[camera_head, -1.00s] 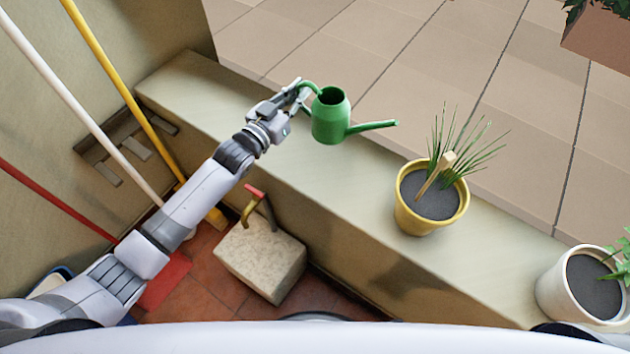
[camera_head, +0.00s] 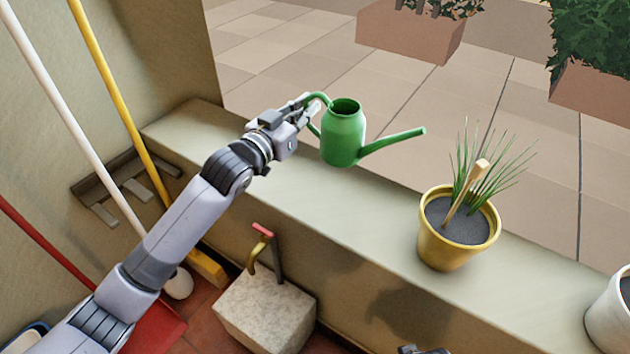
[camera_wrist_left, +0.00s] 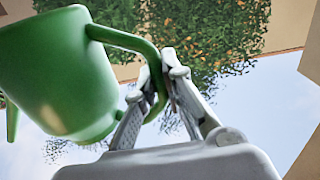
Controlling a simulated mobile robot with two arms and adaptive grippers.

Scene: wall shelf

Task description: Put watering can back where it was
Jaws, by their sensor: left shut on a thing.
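The green watering can (camera_head: 343,138) is held upright over the wall ledge (camera_head: 215,135), its spout pointing right. My left gripper (camera_head: 312,108) is shut on the can's handle at its left side. In the left wrist view the can (camera_wrist_left: 60,75) fills the upper left, and its handle runs between the fingers of my left gripper (camera_wrist_left: 165,85). I cannot tell for sure whether the can's base touches the ledge. A small dark piece at the bottom edge of the head view may be part of my right arm, but its gripper cannot be made out.
A yellow pot (camera_head: 455,246) with a spiky plant and a wooden stake stands on the ledge to the right. A white pot (camera_head: 610,315) is farther right. A stone block with a tap (camera_head: 265,310) stands below the ledge. Broom handles (camera_head: 120,110) lean at the left.

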